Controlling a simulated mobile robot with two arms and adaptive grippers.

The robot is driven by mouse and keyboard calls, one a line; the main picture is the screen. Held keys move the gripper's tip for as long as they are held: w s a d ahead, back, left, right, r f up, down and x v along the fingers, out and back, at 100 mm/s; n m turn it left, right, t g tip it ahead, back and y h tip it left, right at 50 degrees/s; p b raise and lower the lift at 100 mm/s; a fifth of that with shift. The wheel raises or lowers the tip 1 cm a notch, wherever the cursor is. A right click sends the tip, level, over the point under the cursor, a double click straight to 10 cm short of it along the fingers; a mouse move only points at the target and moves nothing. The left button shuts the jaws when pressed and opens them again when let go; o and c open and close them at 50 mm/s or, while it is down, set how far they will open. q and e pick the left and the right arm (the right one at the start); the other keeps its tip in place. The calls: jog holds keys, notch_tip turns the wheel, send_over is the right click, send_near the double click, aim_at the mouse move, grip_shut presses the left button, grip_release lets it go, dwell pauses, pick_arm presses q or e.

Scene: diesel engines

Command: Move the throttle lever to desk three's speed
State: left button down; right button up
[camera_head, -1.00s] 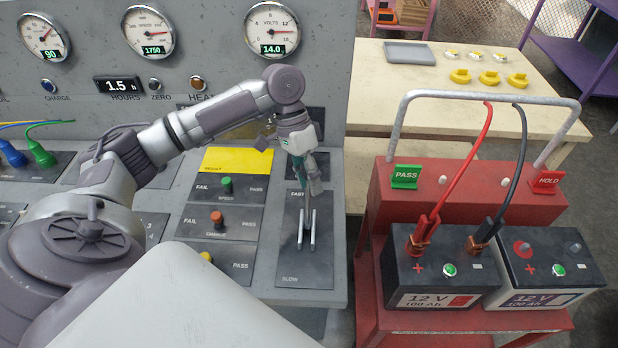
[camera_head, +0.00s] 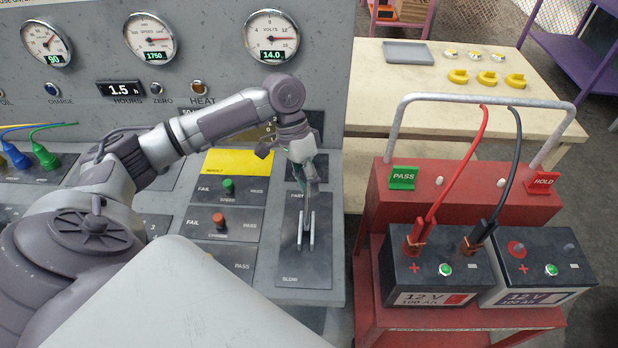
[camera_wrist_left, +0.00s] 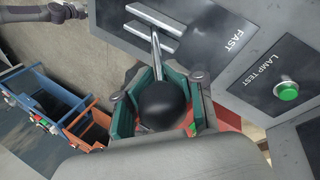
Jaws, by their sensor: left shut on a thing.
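The throttle lever shows in the left wrist view as a metal rod with a round black knob (camera_wrist_left: 162,105). Its slotted plate (camera_head: 292,270) has FAST at the far end and SLOW at the near end, with two pale upright guide rails (camera_head: 306,228). My left gripper (camera_head: 309,185) is over the FAST end; in the left wrist view its green-lined fingers (camera_wrist_left: 160,108) are shut around the knob. The head view largely hides the lever behind the gripper. The speed gauge (camera_head: 149,38) reads 1750 on its display. My right gripper is not in view.
The panel holds PASS/FAIL switches with a green knob (camera_head: 228,185) and an orange knob (camera_head: 218,219) left of the plate. A red battery cart (camera_head: 385,210) stands to the right. A green LAMP TEST button (camera_wrist_left: 286,91) is near the lever.

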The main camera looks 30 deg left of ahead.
pick_arm(q)
jog(key=c, duration=1)
grip_release()
jog(key=shift+w+a+r, duration=0.1)
jog(key=shift+w+r, duration=0.15)
jog(key=shift+r, duration=0.2)
jog(key=shift+o, duration=0.2)
jog(key=shift+s+f, duration=0.1)
jog(key=shift+s, duration=0.05)
jog(key=v, duration=1.2)
jog(key=shift+s, duration=0.15)
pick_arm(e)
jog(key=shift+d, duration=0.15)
